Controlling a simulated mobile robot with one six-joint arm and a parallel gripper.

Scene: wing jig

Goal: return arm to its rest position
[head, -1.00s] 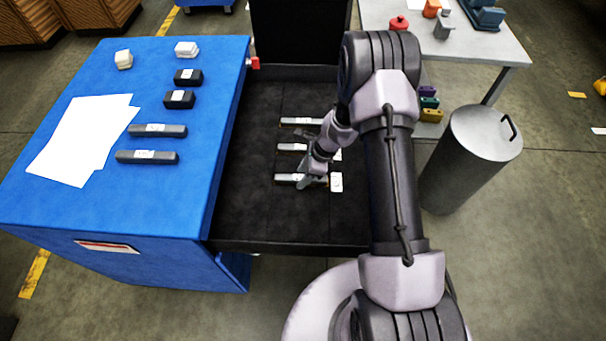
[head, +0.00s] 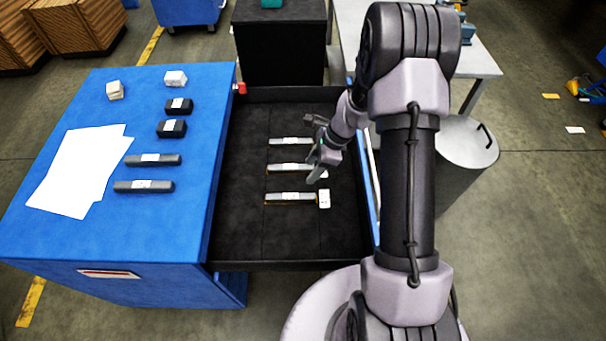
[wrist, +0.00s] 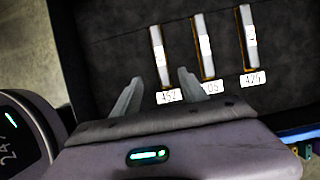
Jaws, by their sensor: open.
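My gripper (head: 314,170) is over the open black drawer (head: 240,225) of the blue cabinet. In the wrist view my gripper (wrist: 157,95) has its two fingers spread, with nothing between them. Three grey bars lie in the drawer: a back bar (head: 290,141), a middle bar (head: 285,168) and a front bar (head: 290,197). They also show in the wrist view as a left bar (wrist: 159,55), a middle bar (wrist: 204,45) and a right bar (wrist: 248,35), each with a white number tag by its end. My arm hides part of the drawer's right side.
The blue cabinet top (head: 60,240) carries papers (head: 80,165), two dark bars, two black blocks and two white blocks. A grey cylindrical bin (head: 465,160) stands right of my arm. A grey table (head: 480,65) stands at the back right. Open floor lies further right.

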